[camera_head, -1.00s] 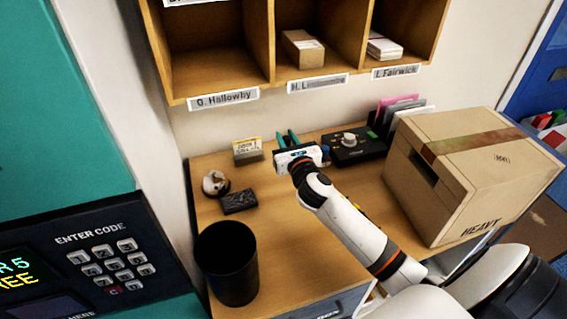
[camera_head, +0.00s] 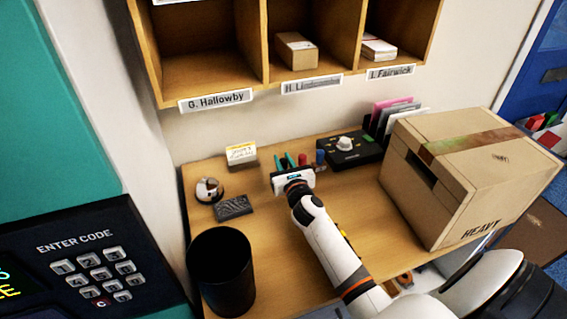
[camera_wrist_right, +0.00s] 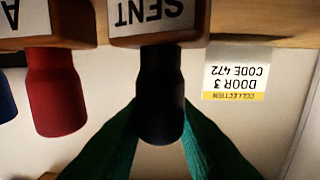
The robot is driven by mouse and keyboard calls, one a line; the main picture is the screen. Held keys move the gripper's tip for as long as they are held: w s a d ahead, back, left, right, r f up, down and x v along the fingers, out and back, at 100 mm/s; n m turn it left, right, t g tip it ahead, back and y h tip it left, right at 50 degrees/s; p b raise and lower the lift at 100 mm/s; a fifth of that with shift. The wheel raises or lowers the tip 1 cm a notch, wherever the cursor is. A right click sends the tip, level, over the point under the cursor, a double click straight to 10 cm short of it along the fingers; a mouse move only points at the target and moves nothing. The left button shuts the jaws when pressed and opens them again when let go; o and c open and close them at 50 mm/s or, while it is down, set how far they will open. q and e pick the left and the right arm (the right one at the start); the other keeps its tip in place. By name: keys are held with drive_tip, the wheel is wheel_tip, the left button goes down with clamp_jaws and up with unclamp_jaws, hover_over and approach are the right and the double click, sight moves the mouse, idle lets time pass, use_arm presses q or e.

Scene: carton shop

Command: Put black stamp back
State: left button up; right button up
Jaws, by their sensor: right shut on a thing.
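The black stamp (camera_wrist_right: 160,95) shows in the right wrist view as a dark handle below a block labelled SENT. My right gripper (camera_head: 283,163) is shut on that handle, its teal fingers (camera_wrist_right: 158,140) on either side. The picture is upside down there. A red stamp (camera_wrist_right: 57,95) is beside it, its block close to the black one's; it also shows in the head view (camera_head: 302,160). A blue stamp (camera_head: 320,157) is right of the red one. In the head view the gripper hides the black stamp. My left gripper is out of view.
A door-code card (camera_head: 241,156) stands at the back left of the desk. A dark pad (camera_head: 233,207), a small round item (camera_head: 208,189) and a black bin (camera_head: 222,272) are at left. A black device with a knob (camera_head: 347,146) and a large carton (camera_head: 450,185) are at right.

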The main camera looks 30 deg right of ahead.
drive_tip(key=o, duration=0.8)
drive_tip(key=shift+s, duration=0.2)
drive_tip(key=b+v, duration=0.1)
drive_tip(key=v, duration=1)
drive_tip(key=shift+s+a+r, duration=0.15)
drive_tip(key=shift+s, duration=0.2)
